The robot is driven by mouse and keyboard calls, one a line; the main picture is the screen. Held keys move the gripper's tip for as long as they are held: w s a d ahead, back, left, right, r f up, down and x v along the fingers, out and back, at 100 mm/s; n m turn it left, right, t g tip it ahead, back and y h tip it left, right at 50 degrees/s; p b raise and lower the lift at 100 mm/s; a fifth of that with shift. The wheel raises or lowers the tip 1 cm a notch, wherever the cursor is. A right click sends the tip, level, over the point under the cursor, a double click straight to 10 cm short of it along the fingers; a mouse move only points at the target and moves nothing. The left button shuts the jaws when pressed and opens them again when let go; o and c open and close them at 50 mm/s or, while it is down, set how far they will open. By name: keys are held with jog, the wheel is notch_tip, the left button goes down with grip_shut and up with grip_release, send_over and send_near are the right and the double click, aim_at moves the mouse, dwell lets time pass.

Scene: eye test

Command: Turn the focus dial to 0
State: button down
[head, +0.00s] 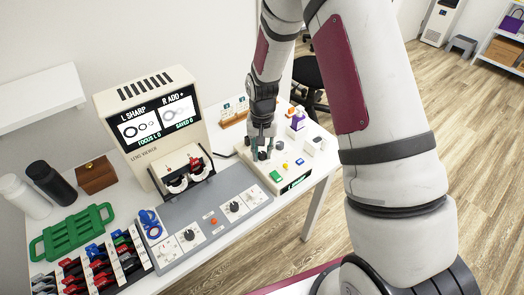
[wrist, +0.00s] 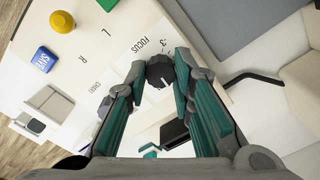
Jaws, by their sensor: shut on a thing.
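The focus dial (wrist: 160,72) is a dark round knob on the white control box, beside the printed word FOCUS and a "-3" mark in the wrist view. Its top carries a pale pointer line. My gripper (wrist: 160,66) is shut on the dial, with one teal-padded finger on each side. In the head view my gripper (head: 262,138) points down onto the control box (head: 308,170), and its fingers partly hide the dial. The viewer screen (head: 155,115) reads "L SHARP", "R ADD +", "FOCUS L 0" and "SAVED 0". The rest of the dial's scale is hidden.
A blue button (wrist: 45,60) and a yellow button (wrist: 62,21) stand on the box near the dial. A grey panel (head: 212,222) with knobs lies in front of the viewer. A green rack (head: 72,232), two bottles and a lens tray fill the table's left.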

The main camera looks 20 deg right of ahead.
aim_at(262, 154)
jog(key=shift+n, duration=0.6)
jog(key=c, duration=1.4)
grip_release()
jog(key=shift+o, duration=0.2)
notch_tip(262, 154, up, 12)
